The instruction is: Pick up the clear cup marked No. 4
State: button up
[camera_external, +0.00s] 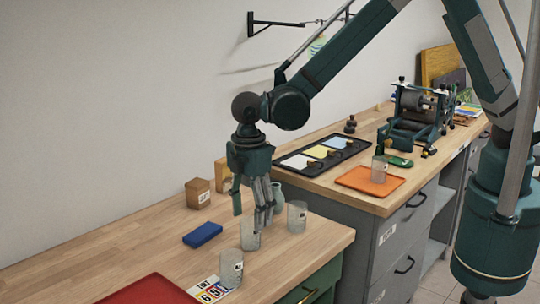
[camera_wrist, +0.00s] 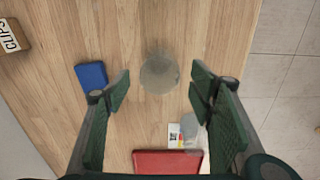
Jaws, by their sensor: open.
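Several clear cups stand upright; their marks are too small to read, so I cannot tell which is No. 4. On the near wooden bench, one cup (camera_external: 250,237) is just below my gripper (camera_external: 254,210), one (camera_external: 297,218) is to its right, and one (camera_external: 231,268) is nearer the front beside a printed card (camera_external: 208,291). Another cup (camera_external: 380,169) stands on an orange tray. In the wrist view, one cup (camera_wrist: 160,74) lies between the open fingers of my gripper (camera_wrist: 160,90), and another (camera_wrist: 190,126) is beside the card. My gripper is empty, pointing down.
A blue block (camera_external: 202,235), a brown clips box (camera_external: 197,193) and a red tray (camera_external: 147,290) lie on the near bench. A teal vase (camera_external: 276,197) stands behind the cups. The orange tray (camera_external: 358,182) and a press (camera_external: 414,117) are on the farther bench. The bench's left side is clear.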

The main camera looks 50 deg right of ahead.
aim_at(250, 227)
jog(key=shift+f, duration=2.45)
jog(key=c, duration=1)
